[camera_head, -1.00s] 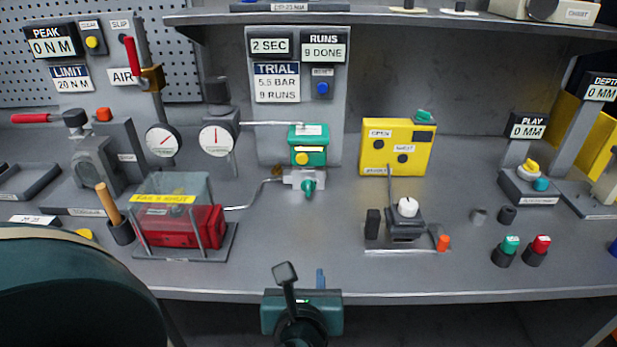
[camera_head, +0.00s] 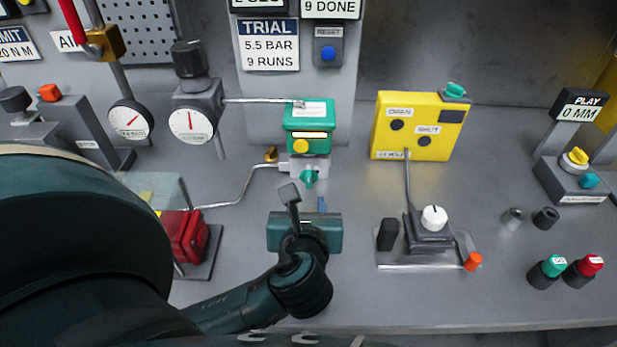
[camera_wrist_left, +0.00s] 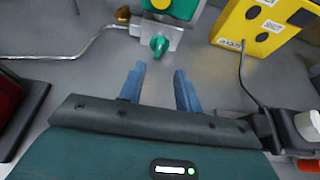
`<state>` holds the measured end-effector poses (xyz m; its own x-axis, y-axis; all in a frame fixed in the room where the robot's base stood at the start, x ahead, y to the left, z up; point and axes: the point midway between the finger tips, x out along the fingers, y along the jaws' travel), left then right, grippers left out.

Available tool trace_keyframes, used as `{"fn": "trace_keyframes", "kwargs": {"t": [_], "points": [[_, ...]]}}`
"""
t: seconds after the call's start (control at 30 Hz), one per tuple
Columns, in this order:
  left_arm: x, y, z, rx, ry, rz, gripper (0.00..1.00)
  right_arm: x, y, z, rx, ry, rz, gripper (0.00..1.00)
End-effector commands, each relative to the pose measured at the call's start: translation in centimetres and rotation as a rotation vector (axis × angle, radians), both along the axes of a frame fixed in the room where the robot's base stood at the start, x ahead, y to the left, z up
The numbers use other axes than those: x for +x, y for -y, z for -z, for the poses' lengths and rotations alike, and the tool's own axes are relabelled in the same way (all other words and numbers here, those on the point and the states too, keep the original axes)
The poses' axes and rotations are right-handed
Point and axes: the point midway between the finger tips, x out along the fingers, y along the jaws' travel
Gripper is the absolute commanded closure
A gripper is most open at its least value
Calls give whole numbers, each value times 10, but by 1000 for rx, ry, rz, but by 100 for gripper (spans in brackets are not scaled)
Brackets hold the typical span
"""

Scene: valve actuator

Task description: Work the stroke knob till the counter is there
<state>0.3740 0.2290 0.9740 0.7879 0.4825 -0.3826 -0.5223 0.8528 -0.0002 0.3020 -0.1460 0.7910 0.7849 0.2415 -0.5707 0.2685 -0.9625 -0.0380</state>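My left gripper (camera_head: 320,205) is in front of the green actuator box (camera_head: 308,127). In the left wrist view its blue fingers (camera_wrist_left: 159,72) stand apart with nothing between them. Just beyond the fingertips is a small green knob (camera_wrist_left: 160,45) on a silver block; it also shows in the head view (camera_head: 309,177). A yellow knob (camera_head: 301,145) sits on the green box. A white knob (camera_head: 434,217) stands on a dark block. I cannot read which knob is marked stroke. The counter (camera_head: 330,8) at the top edge reads 9 DONE. My right gripper is not in view.
The trial card (camera_head: 269,45) reads 5.5 BAR, 9 RUNS; a blue reset button (camera_head: 328,53) is beside it. Two gauges stand left of the green box, a yellow open/shut box (camera_head: 420,125) right.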

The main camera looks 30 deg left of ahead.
Motion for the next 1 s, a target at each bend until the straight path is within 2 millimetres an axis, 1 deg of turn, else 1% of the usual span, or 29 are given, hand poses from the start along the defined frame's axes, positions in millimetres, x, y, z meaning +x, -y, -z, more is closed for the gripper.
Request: {"fn": "trace_keyframes", "kwargs": {"t": [0.1,0.3,0.5,0.67,0.93,1.0], "points": [[21,-14,10,6,1,-3,66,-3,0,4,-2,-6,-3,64],[53,-33,26,4,0,-2,66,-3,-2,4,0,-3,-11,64],[75,-47,37,3,-1,-1,66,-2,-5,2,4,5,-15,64],[83,-51,40,2,0,-1,66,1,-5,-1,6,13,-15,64],[83,-52,41,0,0,0,66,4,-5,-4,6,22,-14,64],[83,-52,41,1,0,0,71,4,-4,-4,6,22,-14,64]]}}
